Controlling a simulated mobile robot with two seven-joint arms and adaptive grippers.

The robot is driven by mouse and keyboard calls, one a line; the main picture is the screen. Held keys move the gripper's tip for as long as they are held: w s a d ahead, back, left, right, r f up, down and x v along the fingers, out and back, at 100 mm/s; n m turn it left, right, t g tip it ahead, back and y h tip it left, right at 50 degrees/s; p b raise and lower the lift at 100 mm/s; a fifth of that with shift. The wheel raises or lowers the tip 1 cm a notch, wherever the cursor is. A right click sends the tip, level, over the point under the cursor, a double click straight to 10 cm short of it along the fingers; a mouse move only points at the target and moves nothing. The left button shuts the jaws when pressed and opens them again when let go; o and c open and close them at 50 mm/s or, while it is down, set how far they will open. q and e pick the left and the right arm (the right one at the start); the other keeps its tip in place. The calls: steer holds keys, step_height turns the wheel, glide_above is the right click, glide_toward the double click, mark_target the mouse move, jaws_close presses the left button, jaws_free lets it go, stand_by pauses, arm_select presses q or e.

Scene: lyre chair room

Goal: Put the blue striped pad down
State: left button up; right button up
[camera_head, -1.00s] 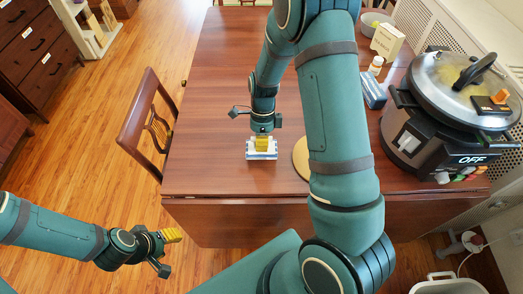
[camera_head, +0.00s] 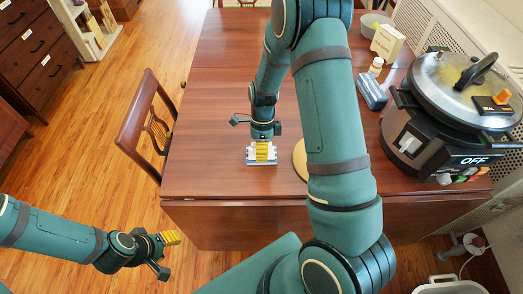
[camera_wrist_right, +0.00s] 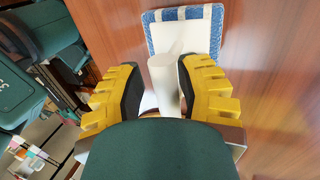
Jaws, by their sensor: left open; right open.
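The blue striped pad (camera_head: 251,162) lies on the table under my right gripper (camera_head: 264,150). In the right wrist view the pad (camera_wrist_right: 216,14) shows a blue patterned border and a white middle, with a white upright part (camera_wrist_right: 165,78) between the fingers. My right gripper (camera_wrist_right: 160,95) is open, its yellow fingers apart on both sides of this white part. Whether they touch it cannot be told. My left gripper (camera_head: 171,238) is open and empty over the floor, away from the table.
A large cooker (camera_head: 450,115) stands at the table's right, with a blue box-like item (camera_head: 371,92), a bottle (camera_head: 376,66) and a cream box (camera_head: 387,41) near it. A round board (camera_head: 299,160) lies partly behind my right arm. A chair (camera_head: 143,125) stands at the left. The table's left side is clear.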

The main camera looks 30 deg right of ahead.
steer(key=p+v, duration=0.3)
steer(key=v, duration=0.9)
steer(key=shift+s, duration=0.1)
